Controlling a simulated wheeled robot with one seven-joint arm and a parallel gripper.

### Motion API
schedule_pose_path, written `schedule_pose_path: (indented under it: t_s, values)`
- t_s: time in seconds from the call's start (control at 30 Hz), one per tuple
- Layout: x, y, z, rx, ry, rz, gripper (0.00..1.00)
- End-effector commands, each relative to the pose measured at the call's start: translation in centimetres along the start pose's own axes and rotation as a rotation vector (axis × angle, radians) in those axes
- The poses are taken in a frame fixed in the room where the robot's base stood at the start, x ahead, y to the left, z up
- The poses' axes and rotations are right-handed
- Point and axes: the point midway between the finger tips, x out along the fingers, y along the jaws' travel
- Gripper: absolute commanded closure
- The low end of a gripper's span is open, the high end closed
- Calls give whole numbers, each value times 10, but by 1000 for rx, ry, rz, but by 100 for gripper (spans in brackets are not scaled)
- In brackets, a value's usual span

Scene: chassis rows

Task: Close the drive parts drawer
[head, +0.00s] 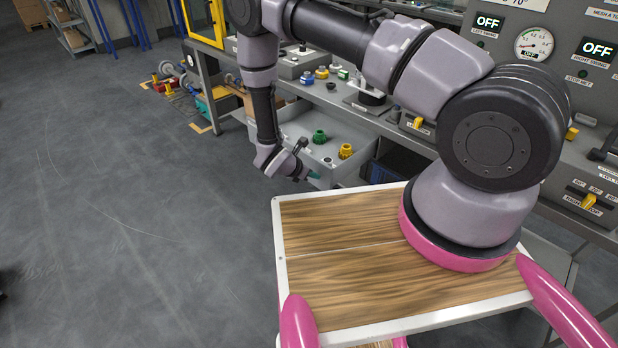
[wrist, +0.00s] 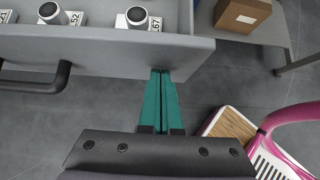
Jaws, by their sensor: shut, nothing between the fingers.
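The grey drawer (head: 352,143) stands pulled out from under the workbench, with a green part (head: 319,137) and a yellow part (head: 346,151) inside. My gripper (head: 313,175) is at the drawer's front, low and outside it. In the wrist view its teal fingers (wrist: 165,75) are shut and empty, with their tips at the lower edge of the grey front panel (wrist: 110,45). I cannot tell whether they touch it. A dark bar handle (wrist: 40,82) is on the panel to the left of the fingers. Two round dark-topped parts with number labels show behind the panel.
The workbench (head: 397,127) with gauges and switches runs along the right. A cardboard box (wrist: 243,14) sits on a grey shelf at the upper right of the wrist view. Open grey floor (head: 140,190) lies to the left of the drawer.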

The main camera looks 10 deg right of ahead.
Motion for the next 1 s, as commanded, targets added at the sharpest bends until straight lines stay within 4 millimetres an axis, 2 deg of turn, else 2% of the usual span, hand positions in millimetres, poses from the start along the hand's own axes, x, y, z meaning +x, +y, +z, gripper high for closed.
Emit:
schedule_pose_path:
  t_s: [0.37,0.53,0.77,1.0]
  values:
    - [1,0,2,0,0,0,100]
    - [12,0,12,1,-2,-2,100]
    - [45,-1,46,2,-3,-4,100]
    - [92,-2,92,2,-3,-4,100]
